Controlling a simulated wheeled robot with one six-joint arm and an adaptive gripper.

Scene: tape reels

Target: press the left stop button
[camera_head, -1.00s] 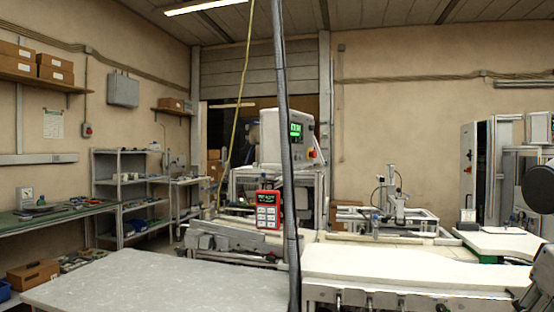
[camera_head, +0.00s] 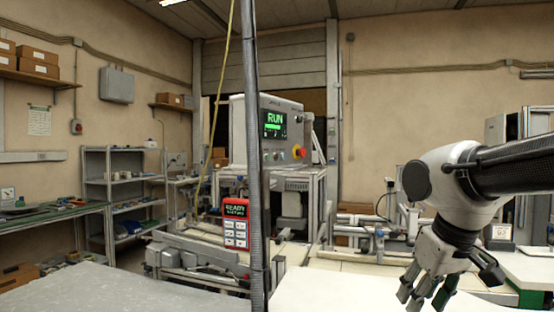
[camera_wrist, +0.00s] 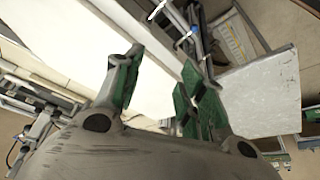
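A red stop button (camera_head: 298,152) on a yellow base sits on the right side of the light-grey control cabinet's front (camera_head: 239,132). The cabinet's green display (camera_head: 274,120) reads RUN. A second, small red button (camera_head: 76,127) shows on a grey box on the left wall; its details are too small to read. My gripper (camera_head: 428,291) is at the lower right in the head view, pointing down, well apart from both buttons. In the wrist view its green-padded fingers (camera_wrist: 162,62) are spread with nothing between them. Neither button is clear in the wrist view.
A dark vertical pole (camera_head: 252,160) crosses the head view in front of the cabinet. A red handheld panel (camera_head: 235,226) reading READY hangs left of it. A grey table (camera_head: 110,290) fills the lower left and a pale worktop (camera_head: 335,294) lies in front.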

